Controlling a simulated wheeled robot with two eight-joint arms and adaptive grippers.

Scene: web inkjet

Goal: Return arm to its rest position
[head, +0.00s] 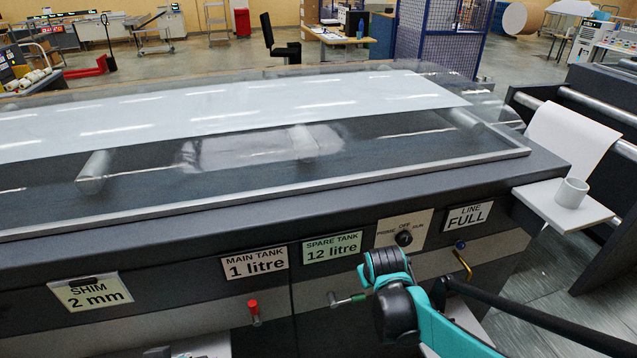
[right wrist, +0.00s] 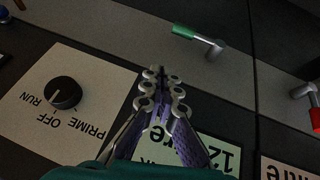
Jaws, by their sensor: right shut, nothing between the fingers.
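My right arm (head: 392,300), teal and black, reaches in from the lower right in the head view, in front of the machine's panel. Its fingers are hidden there. In the right wrist view my right gripper (right wrist: 160,85) is shut with nothing in it, apart from the panel controls. It points between the green-handled valve (right wrist: 197,39) and the spare tank label (right wrist: 190,152). My left gripper is in neither view.
The black knob (head: 403,238) sits on its PRIME/OFF/RUN plate; I cannot tell its exact setting. A mug (head: 571,192) stands on a white side shelf (head: 540,199).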

